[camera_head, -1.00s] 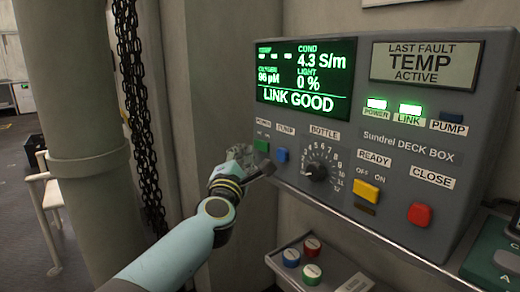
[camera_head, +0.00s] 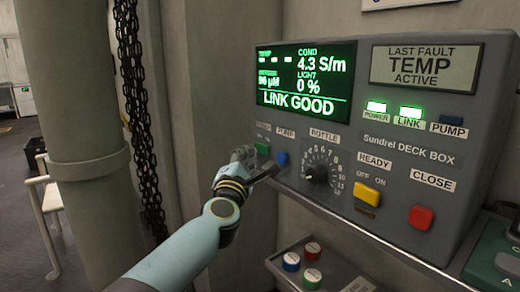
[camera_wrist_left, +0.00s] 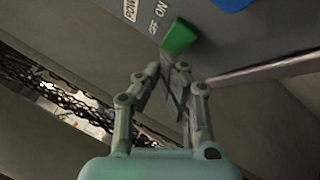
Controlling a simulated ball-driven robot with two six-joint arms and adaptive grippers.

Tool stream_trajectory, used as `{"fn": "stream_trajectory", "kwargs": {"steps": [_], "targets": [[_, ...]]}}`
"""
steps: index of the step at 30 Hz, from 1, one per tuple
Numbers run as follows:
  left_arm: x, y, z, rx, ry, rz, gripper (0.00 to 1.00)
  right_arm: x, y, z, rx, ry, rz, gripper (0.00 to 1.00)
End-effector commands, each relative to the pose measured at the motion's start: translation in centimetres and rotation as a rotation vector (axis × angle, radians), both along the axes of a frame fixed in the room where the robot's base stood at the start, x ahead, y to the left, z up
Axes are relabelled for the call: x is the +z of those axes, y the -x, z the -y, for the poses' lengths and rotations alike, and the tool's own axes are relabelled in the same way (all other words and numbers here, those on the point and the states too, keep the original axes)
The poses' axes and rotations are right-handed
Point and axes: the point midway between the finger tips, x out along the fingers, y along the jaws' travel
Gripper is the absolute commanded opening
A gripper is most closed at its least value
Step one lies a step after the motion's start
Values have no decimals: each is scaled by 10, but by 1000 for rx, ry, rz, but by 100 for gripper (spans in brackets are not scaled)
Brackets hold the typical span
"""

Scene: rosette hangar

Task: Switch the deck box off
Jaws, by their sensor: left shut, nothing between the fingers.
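The grey deck box (camera_head: 400,175) is on the wall, its screen (camera_head: 306,78) lit with "LINK GOOD". The POWER lamp (camera_head: 376,107) and LINK lamp (camera_head: 410,112) glow green; the PUMP lamp (camera_head: 447,130) is dark. The green power switch (camera_head: 262,150) is at the panel's left end. In the left wrist view the green switch (camera_wrist_left: 180,37) shows beside "OFF" and "ON" labels. My left gripper (camera_head: 256,162) is shut and empty, its tips (camera_wrist_left: 173,72) just short of or at the switch; I cannot tell whether they touch. My right gripper is not in view.
A blue pump switch (camera_head: 281,158), a bottle dial (camera_head: 316,174), a yellow switch (camera_head: 367,195) and a red button (camera_head: 420,217) line the panel. Below is a tray (camera_head: 322,283) with several capped items. A black chain (camera_head: 138,110) and a thick column (camera_head: 85,120) stand left.

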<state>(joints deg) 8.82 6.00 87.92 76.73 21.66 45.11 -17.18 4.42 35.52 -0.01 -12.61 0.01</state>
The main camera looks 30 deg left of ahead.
Motion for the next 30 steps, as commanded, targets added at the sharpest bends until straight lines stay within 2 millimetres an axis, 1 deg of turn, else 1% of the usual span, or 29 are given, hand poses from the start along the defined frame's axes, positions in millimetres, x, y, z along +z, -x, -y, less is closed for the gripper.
{"fn": "stream_trajectory", "kwargs": {"steps": [17,25,30], "targets": [[0,0,0,0,0,0,0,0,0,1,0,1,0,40],[0,-7,2,0,0,0,0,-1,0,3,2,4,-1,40],[0,-8,2,0,-1,0,0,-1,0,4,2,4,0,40]]}}
